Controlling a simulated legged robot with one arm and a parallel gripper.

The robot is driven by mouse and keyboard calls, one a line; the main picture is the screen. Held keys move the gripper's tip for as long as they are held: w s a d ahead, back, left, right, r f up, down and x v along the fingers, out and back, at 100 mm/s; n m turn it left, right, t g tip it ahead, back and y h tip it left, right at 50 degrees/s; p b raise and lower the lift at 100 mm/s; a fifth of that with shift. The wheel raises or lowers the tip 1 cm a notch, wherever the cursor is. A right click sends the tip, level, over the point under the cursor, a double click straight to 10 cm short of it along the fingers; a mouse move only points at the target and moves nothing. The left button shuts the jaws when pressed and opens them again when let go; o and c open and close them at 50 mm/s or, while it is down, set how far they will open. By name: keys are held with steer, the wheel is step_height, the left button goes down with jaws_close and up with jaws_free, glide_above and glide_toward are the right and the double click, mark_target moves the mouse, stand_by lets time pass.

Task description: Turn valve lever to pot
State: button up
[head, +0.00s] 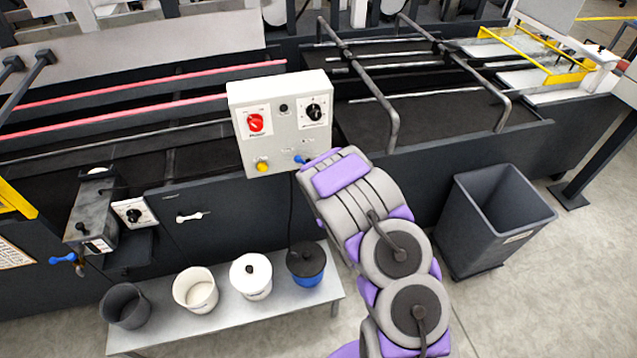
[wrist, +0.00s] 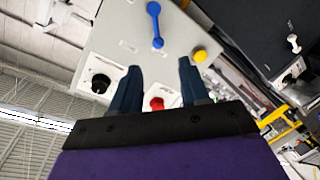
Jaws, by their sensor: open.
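The blue valve lever (wrist: 155,25) is on the face of a light grey control box, seen close up and turned about in the wrist view. It lies nearly in line with the picture's height; its labels are too small to read. In the head view only a bit of the lever (head: 299,159) shows at the box's lower right, beside my arm. My gripper (wrist: 158,82) is open and empty, its two dark blue fingers in front of the box, apart from the lever in the picture. In the head view my arm hides the gripper.
The control box (head: 277,88) also bears a red switch (head: 256,123), a black dial (head: 314,112) and a yellow button (head: 262,166). A bench (head: 317,296) with several pots stands below. A glue unit (head: 92,213) with another blue handle (head: 62,258) is left; a grey bin (head: 470,222) is right.

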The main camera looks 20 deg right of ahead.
steer(key=shift+s+d+r+p, duration=0.15)
steer(key=shift+s+p, duration=0.9)
steer(key=shift+p, duration=0.45)
